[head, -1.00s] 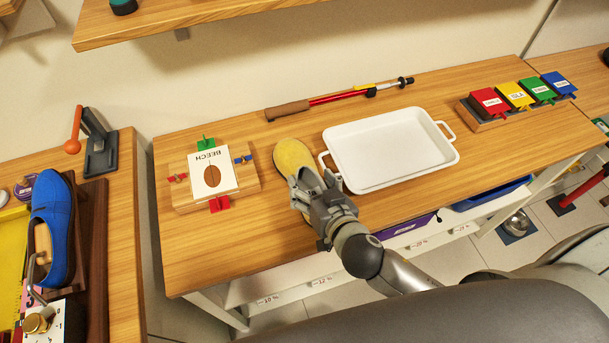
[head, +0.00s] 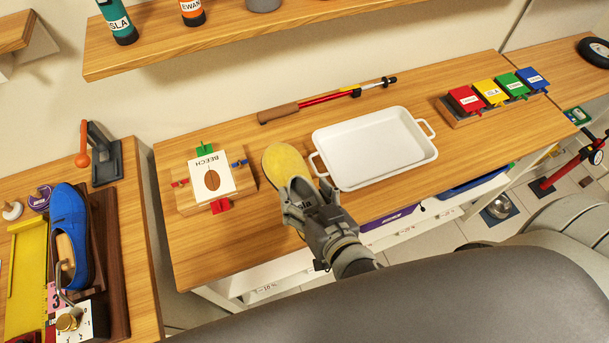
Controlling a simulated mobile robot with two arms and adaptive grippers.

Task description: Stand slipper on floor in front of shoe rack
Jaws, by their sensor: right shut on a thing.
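A yellow slipper (head: 284,162) is on or just above the wooden bench top, between the BEECH block and the white tray. My right gripper (head: 300,198) is shut on the slipper's near end and covers that part of it. Whether the slipper touches the bench top, I cannot tell. The shoe rack (head: 267,290) is the white shelving under the bench, with numbered labels along its edge; much of it is hidden by my own body. My left gripper is not in view.
A white tray (head: 346,183) stands right of the slipper, close to my gripper. The BEECH block (head: 211,178) lies to its left, and a red pole (head: 328,98) behind. A blue shoe (head: 69,220) is on the left table. Tiled floor (head: 462,232) shows at right.

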